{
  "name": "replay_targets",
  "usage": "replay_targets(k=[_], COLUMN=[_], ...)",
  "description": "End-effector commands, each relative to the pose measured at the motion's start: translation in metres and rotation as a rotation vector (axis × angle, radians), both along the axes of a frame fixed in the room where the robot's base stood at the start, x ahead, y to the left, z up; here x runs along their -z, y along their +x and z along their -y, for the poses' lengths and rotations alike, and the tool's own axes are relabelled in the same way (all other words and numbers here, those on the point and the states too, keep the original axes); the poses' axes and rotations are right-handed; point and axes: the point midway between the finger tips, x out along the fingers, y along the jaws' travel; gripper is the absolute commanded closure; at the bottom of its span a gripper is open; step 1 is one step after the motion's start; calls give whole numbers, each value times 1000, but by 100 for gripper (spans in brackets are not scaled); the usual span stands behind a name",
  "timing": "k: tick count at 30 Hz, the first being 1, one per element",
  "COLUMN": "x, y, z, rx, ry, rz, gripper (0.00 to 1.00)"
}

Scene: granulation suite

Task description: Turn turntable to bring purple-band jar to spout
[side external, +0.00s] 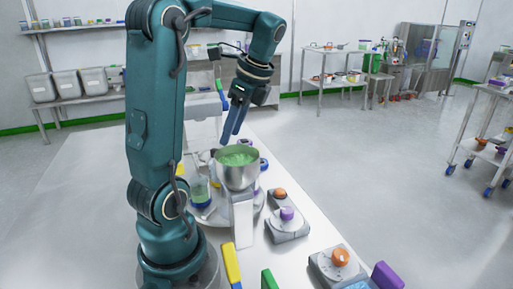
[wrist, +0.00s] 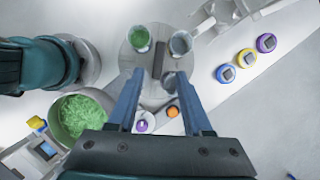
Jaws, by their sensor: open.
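The grey turntable (wrist: 122,62) lies below my gripper in the wrist view. It carries a jar with green contents (wrist: 139,38), a grey-looking jar (wrist: 181,43), another jar partly behind a finger, and a dark upright bar (wrist: 157,60) near its middle. I cannot tell which jar has a purple band. In the side view the turntable (side external: 257,211) is mostly hidden by the bowl and stand; a jar with a blue band (side external: 200,191) shows on its left. My gripper (side external: 234,133) is open and empty, pointing down above the bowl area; its fingers (wrist: 157,77) straddle the bar's line. The spout is not clearly visible.
A metal bowl of green granules (wrist: 82,115) stands near the turntable. A purple knob (side external: 287,213) and orange knob (side external: 279,193) sit on grey bases. Yellow-, blue- and purple-rimmed round items (wrist: 266,43) lie in a row to the right.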

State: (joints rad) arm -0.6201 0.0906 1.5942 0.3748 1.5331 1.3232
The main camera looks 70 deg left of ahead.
Motion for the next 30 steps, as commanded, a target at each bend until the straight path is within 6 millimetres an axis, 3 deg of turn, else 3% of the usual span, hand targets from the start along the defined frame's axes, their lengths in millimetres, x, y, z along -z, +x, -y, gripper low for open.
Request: replay_targets(k=[5,18,27,30], x=[5,44,47,46], y=[-7,-18,-18,-18], z=[-1,-13,-13,-13], rx=[60,56,55,55], ry=[0,-2,-1,-1], rz=[-21,-19,-17,-17], gripper=[50,50,50,88])
